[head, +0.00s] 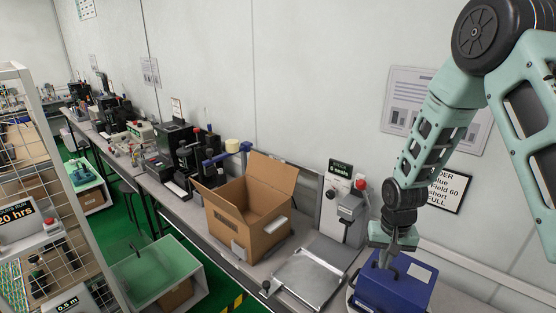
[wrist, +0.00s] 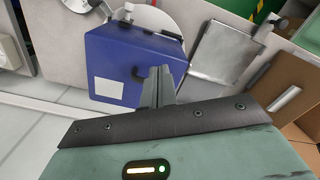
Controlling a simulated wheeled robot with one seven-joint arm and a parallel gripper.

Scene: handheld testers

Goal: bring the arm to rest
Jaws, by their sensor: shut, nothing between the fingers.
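My gripper (wrist: 158,86) is shut and empty in the wrist view, its two fingertips together in front of a blue case (wrist: 112,56) with a white label and a dark handle. In the head view my arm reaches down from the upper right, and my gripper (head: 388,258) hangs close over the blue case (head: 395,288) at the lower right. I cannot tell whether the fingertips touch the case.
An open cardboard box (head: 245,225) stands on the bench left of a metal tray (head: 306,277). A tester with a red knob (head: 350,213) stands behind the tray. More testers line the wall bench. A wire rack (head: 45,150) stands at the left.

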